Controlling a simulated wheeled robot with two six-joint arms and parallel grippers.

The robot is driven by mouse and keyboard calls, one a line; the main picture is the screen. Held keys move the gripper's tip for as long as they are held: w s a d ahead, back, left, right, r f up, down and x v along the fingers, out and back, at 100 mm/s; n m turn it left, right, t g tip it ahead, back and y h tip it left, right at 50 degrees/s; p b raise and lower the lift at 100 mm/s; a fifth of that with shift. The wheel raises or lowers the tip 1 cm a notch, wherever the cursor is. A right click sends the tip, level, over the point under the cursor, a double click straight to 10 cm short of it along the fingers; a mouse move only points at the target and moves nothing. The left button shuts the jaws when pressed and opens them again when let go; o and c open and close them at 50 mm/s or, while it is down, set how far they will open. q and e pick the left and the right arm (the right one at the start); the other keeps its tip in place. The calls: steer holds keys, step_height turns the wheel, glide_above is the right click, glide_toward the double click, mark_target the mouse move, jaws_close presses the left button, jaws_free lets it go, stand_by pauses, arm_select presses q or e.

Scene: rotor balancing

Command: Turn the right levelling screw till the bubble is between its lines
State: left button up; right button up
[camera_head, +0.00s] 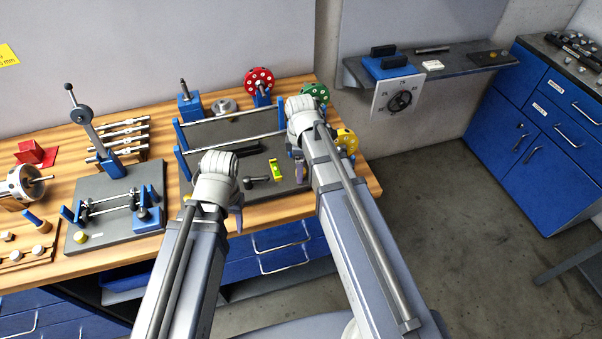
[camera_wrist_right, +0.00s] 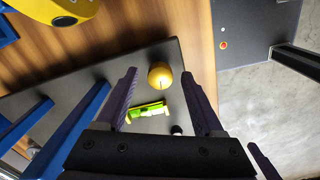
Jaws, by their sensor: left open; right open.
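The right levelling screw shows as a round brass-yellow knob (camera_wrist_right: 160,77) near the edge of the dark plate in the right wrist view. My right gripper (camera_wrist_right: 159,76) is open, with one finger on each side of the knob in the picture. I cannot tell whether the fingers reach down to it. The yellow-green level (camera_wrist_right: 148,110) lies close by; it also shows in the head view (camera_head: 277,169). Its bubble is too small to place. In the head view my right arm hides the knob. My left gripper (camera_head: 215,208) is open over the front of the bench.
The balancing stand's dark plate (camera_head: 217,132) carries two rails on blue posts. Red (camera_head: 259,80), green and yellow (camera_head: 347,141) discs stand around it. A second dark plate with a small fixture (camera_head: 120,205) lies to the left. Floor is free to the right.

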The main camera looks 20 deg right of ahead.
jaws_close()
stand_by(0.7)
